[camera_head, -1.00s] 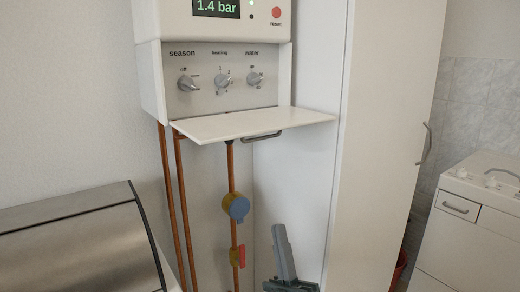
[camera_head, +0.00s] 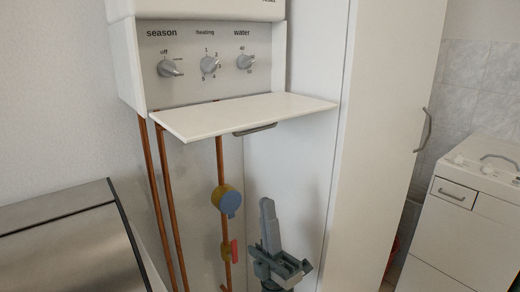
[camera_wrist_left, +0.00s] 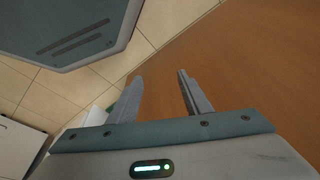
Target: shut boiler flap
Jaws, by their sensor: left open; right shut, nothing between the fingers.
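The boiler (camera_head: 128,60) hangs on the wall with its control panel showing. Its white flap (camera_head: 240,115) is folded down and stands out about level below the knobs, with a grey handle (camera_head: 255,129) at its front edge. My right gripper (camera_head: 268,205) is shut and empty, pointing up below the flap and apart from it. My left gripper is out of the head view. In the left wrist view the left gripper (camera_wrist_left: 157,90) is open, with nothing between its fingers, over a brown surface and tiles.
Copper pipes (camera_head: 170,210) with a yellow-blue gauge (camera_head: 227,200) and a red valve handle (camera_head: 234,251) run down under the boiler. A tall white cabinet (camera_head: 385,130) stands to the right, a white appliance (camera_head: 465,215) beyond it. A metal-lidded box (camera_head: 70,245) is at lower left.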

